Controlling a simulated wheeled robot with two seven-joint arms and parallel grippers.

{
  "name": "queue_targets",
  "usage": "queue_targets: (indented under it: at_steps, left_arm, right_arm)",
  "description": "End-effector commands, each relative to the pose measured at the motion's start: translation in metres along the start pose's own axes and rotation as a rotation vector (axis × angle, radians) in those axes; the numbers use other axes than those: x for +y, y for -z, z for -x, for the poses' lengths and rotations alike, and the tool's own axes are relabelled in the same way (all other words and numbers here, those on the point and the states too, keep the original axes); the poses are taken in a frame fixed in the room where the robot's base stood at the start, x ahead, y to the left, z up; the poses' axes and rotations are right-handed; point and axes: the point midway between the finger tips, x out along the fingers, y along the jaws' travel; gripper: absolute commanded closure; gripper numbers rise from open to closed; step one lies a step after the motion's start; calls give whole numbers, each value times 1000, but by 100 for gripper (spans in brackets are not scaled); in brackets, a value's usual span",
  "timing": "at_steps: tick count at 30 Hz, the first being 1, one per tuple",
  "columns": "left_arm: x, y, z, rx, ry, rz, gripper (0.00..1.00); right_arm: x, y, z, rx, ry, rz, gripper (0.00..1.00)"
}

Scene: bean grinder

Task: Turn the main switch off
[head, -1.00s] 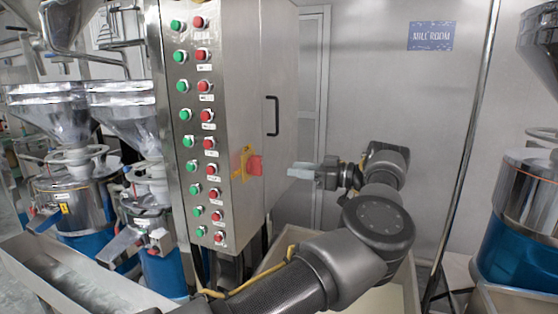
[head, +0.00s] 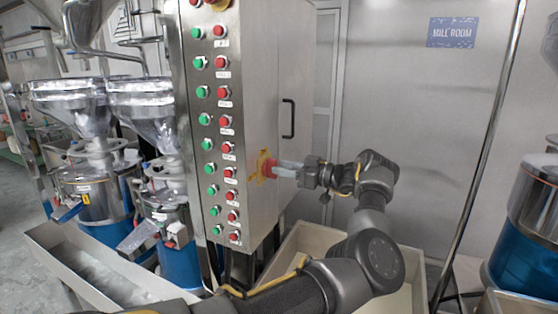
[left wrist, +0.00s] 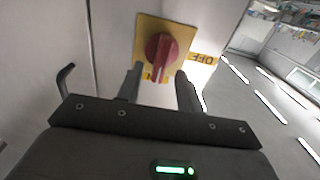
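The main switch is a red rotary knob (left wrist: 164,54) on a yellow plate (left wrist: 146,28), fixed to the side of the steel control cabinet. In the head view, the red knob (head: 267,169) is at the cabinet's right face, partly covered by my gripper. My left gripper (left wrist: 159,72) is open, its two fingers apart on either side of the knob's lower end in the wrist view. Whether they touch the knob cannot be told. An OFF label (left wrist: 205,60) is right of the knob. Another label, partly hidden, is below it. My right gripper is not in view.
The cabinet front (head: 190,125) carries columns of green and red buttons. A black door handle (head: 288,118) is above and right of the switch. Steel mills (head: 95,185) stand left, a blue-and-steel drum (head: 530,235) right. A pale bin (head: 300,240) lies below my arm.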

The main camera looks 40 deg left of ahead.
Motion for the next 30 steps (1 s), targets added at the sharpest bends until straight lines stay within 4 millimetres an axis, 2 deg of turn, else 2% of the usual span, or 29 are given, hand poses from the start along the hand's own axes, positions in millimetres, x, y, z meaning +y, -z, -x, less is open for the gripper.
queue_targets:
  at_steps: [1,6,15,17,24,30]
  left_arm:
    - [0,2,-7,0,4,-2,64]
    - [0,1,-19,0,1,0,64]
    - [0,0,-21,-1,0,-1,64]
    - [0,0,-21,-1,0,-1,69]
    - [0,0,-21,-1,0,-1,100]
    - [0,-1,-21,-1,0,4,100]
  right_arm:
    - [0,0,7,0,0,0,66]
    - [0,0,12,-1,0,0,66]
    - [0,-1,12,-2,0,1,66]
    - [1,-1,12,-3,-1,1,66]
    - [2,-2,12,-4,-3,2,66]
    - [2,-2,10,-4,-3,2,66]
